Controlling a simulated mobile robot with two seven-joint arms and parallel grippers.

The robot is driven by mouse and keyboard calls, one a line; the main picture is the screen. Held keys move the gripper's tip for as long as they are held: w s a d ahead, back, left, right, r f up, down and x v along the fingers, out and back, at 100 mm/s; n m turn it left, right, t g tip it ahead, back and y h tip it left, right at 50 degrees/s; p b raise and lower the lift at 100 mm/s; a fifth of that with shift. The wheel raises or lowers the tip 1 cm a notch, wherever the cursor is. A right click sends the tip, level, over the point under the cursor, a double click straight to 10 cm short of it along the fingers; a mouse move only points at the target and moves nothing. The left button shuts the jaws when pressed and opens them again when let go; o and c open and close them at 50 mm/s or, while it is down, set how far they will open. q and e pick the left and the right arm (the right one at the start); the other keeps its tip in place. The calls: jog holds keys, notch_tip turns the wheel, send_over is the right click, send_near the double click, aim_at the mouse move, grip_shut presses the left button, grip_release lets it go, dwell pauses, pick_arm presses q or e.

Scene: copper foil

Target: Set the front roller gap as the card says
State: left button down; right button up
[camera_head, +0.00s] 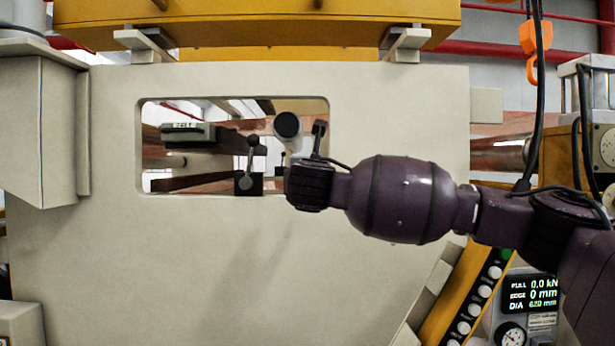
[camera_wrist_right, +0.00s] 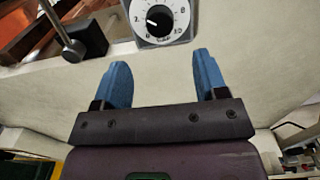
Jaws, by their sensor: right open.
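A round dial (camera_wrist_right: 162,18) with a white numbered face and a black knob sits on a pale panel at the top of the right wrist view. A white mark on the knob points to the left; I cannot read its setting with certainty. My right gripper (camera_wrist_right: 162,62) is open and empty, its two blue fingers apart below the dial and not touching it. In the head view, my right gripper (camera_head: 309,187) is in front of the lower right corner of the panel's window, its fingers hidden. I cannot make out a card with a gap value. My left gripper is not in view.
A ball-topped lever (camera_head: 252,160) on a black block stands left of my right gripper; its black block (camera_wrist_right: 87,36) also shows in the wrist view. A dark round-ended cylinder (camera_head: 287,125) is above. A display (camera_head: 531,294) reads PULL 0.0 kN, EDGE 0 mm.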

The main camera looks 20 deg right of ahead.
pick_arm(q)
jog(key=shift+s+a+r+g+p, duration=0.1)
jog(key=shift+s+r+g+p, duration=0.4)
jog(key=shift+p, duration=0.65)
pick_arm(e)
jog(key=x, duration=0.8)
jog(key=shift+w, duration=0.3)
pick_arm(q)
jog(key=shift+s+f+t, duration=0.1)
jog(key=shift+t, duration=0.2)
pick_arm(e)
jog(key=shift+d, duration=0.1)
jog(key=c, duration=0.9)
jog(key=shift+f, duration=0.1)
pick_arm(q)
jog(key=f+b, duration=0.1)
jog(key=b, duration=0.1)
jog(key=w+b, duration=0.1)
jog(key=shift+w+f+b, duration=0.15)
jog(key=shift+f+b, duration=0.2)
pick_arm(e)
jog(key=m, duration=2.1)
jog(key=shift+m, duration=0.3)
